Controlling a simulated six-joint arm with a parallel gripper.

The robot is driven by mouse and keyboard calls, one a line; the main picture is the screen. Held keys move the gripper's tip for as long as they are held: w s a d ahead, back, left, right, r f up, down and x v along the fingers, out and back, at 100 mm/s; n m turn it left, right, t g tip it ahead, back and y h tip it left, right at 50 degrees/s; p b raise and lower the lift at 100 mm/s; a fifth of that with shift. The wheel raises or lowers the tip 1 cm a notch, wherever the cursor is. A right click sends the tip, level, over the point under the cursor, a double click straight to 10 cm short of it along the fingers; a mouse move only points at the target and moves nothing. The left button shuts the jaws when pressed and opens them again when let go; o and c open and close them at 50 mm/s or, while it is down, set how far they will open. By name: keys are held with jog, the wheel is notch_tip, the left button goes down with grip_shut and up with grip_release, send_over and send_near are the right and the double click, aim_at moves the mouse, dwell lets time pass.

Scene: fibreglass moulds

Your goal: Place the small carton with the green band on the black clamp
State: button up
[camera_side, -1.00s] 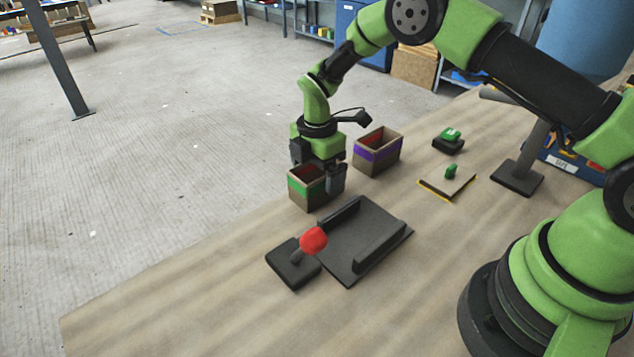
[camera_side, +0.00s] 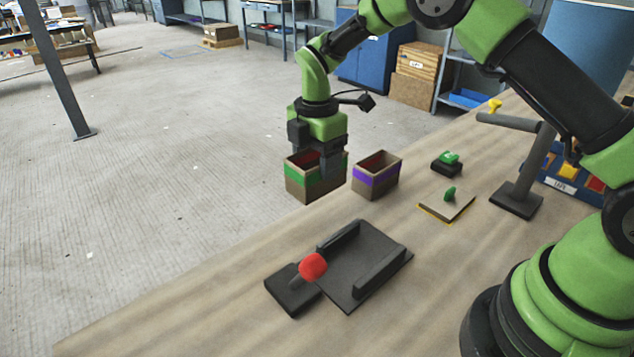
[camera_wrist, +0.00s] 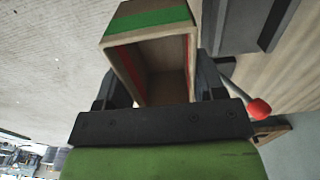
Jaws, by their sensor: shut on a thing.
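My gripper (camera_side: 321,160) is shut on the small open-topped carton with the green band (camera_side: 302,178). It holds the carton upright, above the table's far edge. In the wrist view the carton (camera_wrist: 150,22) sits between the two dark fingers of my gripper (camera_wrist: 160,85), its open, empty-looking inside facing the camera. The black clamp (camera_side: 350,277) lies on the table nearer the side camera, a flat plate with two raised rails and a red-knobbed lever (camera_side: 313,266) at its left. Nothing lies between its rails.
A similar carton with a purple band (camera_side: 376,177) stands close to the right of the held one. Further right are a yellow-edged plate with a green knob (camera_side: 446,204), a small black and green block (camera_side: 447,162) and a grey post (camera_side: 525,180). The table's front left is bare.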

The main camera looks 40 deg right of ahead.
jog(key=shift+r, duration=0.7)
jog(key=shift+s+r+m, duration=0.1)
jog(key=shift+r+m, duration=0.15)
jog(key=shift+m, duration=0.15)
jog(key=m, duration=0.1)
jog(key=s+m, duration=0.1)
jog(key=m, duration=0.1)
jog(key=shift+a+r, duration=0.2)
jog(key=s+m, duration=0.2)
jog(key=m, duration=3)
send_over(360, 262)
notch_tip(360, 262, down, 9)
jog(key=shift+f, duration=0.2)
jog(key=shift+f, duration=0.1)
